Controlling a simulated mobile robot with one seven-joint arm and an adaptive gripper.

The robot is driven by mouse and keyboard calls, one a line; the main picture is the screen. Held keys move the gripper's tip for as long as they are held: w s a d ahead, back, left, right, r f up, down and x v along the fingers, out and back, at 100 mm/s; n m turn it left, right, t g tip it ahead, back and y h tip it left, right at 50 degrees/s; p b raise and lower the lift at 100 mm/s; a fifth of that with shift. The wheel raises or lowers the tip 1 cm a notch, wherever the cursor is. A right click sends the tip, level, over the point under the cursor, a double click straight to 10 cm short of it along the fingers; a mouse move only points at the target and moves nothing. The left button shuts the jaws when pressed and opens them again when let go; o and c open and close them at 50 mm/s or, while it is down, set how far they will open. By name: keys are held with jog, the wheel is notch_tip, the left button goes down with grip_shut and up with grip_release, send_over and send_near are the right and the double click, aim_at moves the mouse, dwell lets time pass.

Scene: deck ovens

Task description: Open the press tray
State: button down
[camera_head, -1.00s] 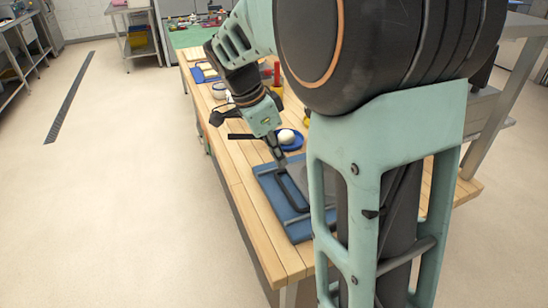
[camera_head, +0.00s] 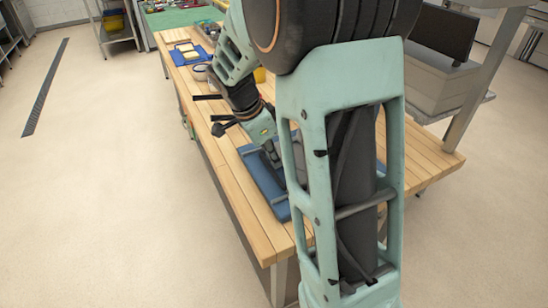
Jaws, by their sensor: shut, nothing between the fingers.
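A flat blue tray (camera_head: 257,174), seemingly the press tray, lies on the near part of the wooden table. Its right side is hidden behind my arm, so I cannot tell how its lid or handle stands. My gripper (camera_head: 274,161) is shut, pointing down over the tray's visible part. I cannot tell whether its fingertips touch the tray. No object shows between the fingers.
The wooden table (camera_head: 222,146) has a clear strip along its left and near edges. A blue mat (camera_head: 181,55) with pale items lies farther back, near a pale bowl (camera_head: 199,73). A grey machine with a dark panel (camera_head: 442,35) stands at right. Open floor lies left.

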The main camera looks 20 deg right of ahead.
jog(key=s+a+b, duration=0.1)
jog(key=a+b, duration=0.2)
jog(key=a, duration=1.4)
jog(key=shift+s, duration=0.15)
jog(key=shift+r, duration=0.15)
